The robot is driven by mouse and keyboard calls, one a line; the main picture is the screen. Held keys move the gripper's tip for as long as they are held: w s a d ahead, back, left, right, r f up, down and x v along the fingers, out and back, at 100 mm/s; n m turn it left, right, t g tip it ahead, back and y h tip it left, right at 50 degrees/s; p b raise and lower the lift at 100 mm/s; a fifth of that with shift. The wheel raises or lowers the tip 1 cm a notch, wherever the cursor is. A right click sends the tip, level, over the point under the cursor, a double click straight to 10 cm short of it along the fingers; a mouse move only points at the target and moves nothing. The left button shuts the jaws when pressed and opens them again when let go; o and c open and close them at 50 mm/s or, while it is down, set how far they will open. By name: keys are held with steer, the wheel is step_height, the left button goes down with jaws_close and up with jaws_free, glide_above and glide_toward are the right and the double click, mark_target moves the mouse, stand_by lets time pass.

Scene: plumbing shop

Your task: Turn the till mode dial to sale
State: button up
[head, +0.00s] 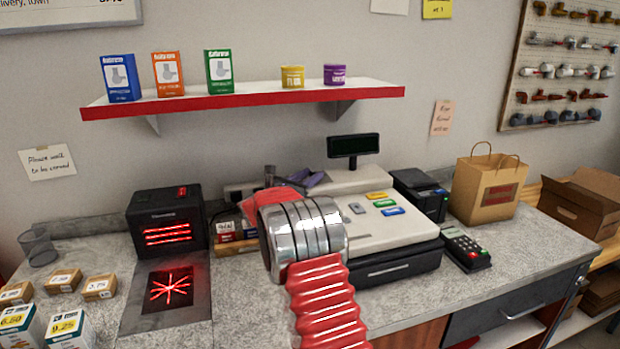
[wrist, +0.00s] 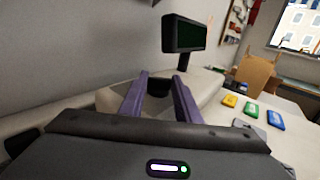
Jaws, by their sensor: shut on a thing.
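The till (head: 405,238) stands on the counter with a cream body, coloured keys and a dark drawer front. My gripper (head: 312,178) is at the till's back left in the head view, mostly behind my red and chrome arm. In the wrist view, the purple fingers of my gripper (wrist: 158,88) are closed on a dark knob, the mode dial (wrist: 158,86), on the till's top. The dial is hidden in the head view. Its pointer and mode marks cannot be made out, so its setting cannot be told.
The customer display (head: 354,147) rises behind the till, close to my gripper. A black scanner (head: 167,222) stands left, and a card reader (head: 465,249) and paper bag (head: 487,187) stand right. A red-edged shelf (head: 245,98) hangs above.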

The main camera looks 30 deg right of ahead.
steer(key=shift+w+a+r+m+g+h, duration=0.1)
steer(key=shift+w+m+g+h, duration=0.15)
steer(key=shift+m+g, duration=0.4)
steer(key=shift+w+a+m+g+h, duration=0.15)
steer(key=shift+m+g+h, duration=0.15)
steer(key=shift+g, duration=0.55)
steer(key=shift+w+m+g, duration=0.2)
steer(key=shift+m+g, duration=0.45)
steer(key=shift+g, duration=0.25)
steer(key=shift+w+r+m+g+h, duration=0.15)
steer(key=shift+m+g+h, duration=0.1)
steer(key=shift+m+g, duration=0.65)
steer(key=o, duration=0.7)
steer(key=shift+c, duration=0.2)
steer(key=o, duration=0.4)
steer(key=shift+d, duration=0.1)
steer(key=shift+f, duration=0.2)
steer(key=a, duration=1.3)
steer(key=shift+a, duration=0.4)
